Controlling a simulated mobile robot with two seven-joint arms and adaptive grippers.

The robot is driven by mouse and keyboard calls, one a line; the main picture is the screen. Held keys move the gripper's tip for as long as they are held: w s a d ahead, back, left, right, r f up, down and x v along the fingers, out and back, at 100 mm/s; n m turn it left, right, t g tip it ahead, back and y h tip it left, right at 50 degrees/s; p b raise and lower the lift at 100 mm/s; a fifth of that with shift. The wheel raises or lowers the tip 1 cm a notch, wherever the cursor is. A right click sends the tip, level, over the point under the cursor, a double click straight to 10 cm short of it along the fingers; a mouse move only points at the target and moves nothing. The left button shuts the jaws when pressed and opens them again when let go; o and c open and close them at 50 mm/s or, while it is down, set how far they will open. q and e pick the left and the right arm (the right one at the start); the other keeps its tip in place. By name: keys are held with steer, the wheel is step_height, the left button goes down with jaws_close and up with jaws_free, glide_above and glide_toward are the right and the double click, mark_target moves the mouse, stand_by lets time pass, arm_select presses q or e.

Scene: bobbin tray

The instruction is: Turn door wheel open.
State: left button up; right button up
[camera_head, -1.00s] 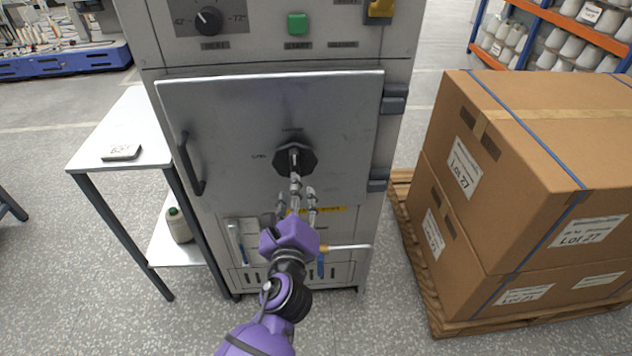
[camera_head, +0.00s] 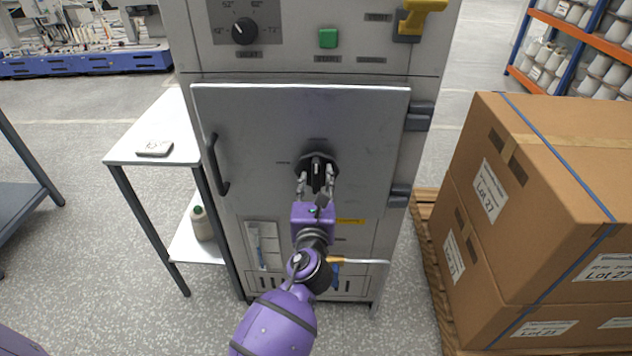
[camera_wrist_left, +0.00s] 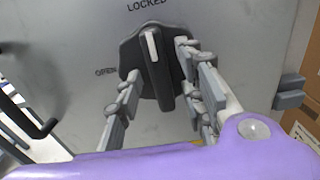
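The door wheel (camera_head: 317,163) is a dark knob with a raised grip bar and a light pointer line, on the grey cabinet door (camera_head: 270,120). In the left wrist view the wheel (camera_wrist_left: 158,62) has its pointer up toward the word LOCKED, with OPEN marked to the left. My left gripper (camera_head: 316,190) is at the wheel, its fingers apart on either side of the grip bar. In the wrist view the left gripper (camera_wrist_left: 165,95) shows gaps beside the bar; contact with the wheel's rim cannot be told. My right gripper is not in view.
The door has a black handle (camera_head: 217,165) at left and hinges (camera_head: 420,115) at right. A side table (camera_head: 150,130) with a small labelled block (camera_head: 155,149) stands left. Stacked cartons (camera_head: 540,190) on a pallet (camera_head: 430,250) stand close at right.

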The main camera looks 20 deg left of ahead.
arm_select(q)
steer(key=shift+w, duration=0.15)
steer(key=shift+c, duration=0.5)
jaws_close()
